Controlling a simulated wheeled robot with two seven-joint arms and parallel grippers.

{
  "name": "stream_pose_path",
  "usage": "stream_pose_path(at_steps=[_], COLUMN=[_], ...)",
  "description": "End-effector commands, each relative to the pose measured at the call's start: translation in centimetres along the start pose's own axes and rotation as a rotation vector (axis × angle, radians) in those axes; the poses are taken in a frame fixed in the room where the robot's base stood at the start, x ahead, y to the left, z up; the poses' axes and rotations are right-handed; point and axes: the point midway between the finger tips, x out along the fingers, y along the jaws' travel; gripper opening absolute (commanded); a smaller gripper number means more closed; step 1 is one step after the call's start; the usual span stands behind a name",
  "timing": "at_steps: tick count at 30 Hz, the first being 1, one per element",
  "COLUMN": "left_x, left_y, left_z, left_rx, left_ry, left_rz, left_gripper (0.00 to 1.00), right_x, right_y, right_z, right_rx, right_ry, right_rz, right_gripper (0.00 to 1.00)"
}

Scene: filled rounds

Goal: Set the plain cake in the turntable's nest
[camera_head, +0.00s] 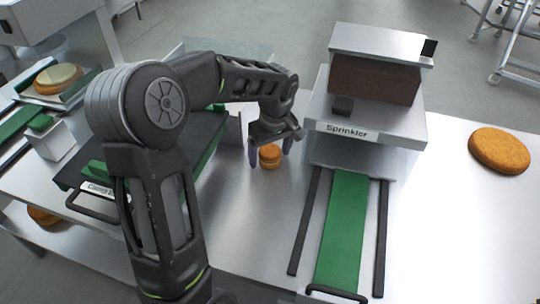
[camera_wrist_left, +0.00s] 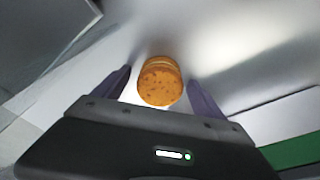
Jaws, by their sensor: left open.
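A small round orange-brown cake (camera_head: 270,156) stands on the steel table, left of the Sprinkler machine. It also shows in the left wrist view (camera_wrist_left: 160,82), where its side looks layered. My left gripper (camera_head: 270,150) is open, with its purple fingers apart on either side of this cake. In the left wrist view the cake lies ahead of and between the fingertips (camera_wrist_left: 157,92); I cannot tell contact. A larger flat orange-brown cake (camera_head: 499,150) with no visible topping lies on the table at the right. I cannot make out the turntable or its nest. My right gripper is not in view.
The Sprinkler machine (camera_head: 364,136) stands right of my left gripper, with a green belt (camera_head: 343,230) between dark rails. A pale-topped cake (camera_head: 58,78) sits on a machine at the left. Another cake (camera_head: 42,215) is lower left.

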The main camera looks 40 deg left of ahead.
Motion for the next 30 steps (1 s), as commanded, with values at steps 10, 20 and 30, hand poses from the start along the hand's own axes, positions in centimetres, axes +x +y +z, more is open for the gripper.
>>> stream_pose_path(at_steps=[10,20,30], left_x=[-0.04,-0.05,-0.07], left_y=[0.01,0.01,0.02], left_z=[-0.01,-0.01,-0.02], left_rx=[0.000,0.000,0.000], left_ry=[0.000,0.000,0.000], left_rz=[0.000,0.000,0.001], left_gripper=[0.81,0.65,0.38], right_x=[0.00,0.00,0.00], right_y=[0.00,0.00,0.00], right_z=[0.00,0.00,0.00], right_rx=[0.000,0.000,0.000], right_ry=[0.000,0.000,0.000], right_rz=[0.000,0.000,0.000], right_gripper=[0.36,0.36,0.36])
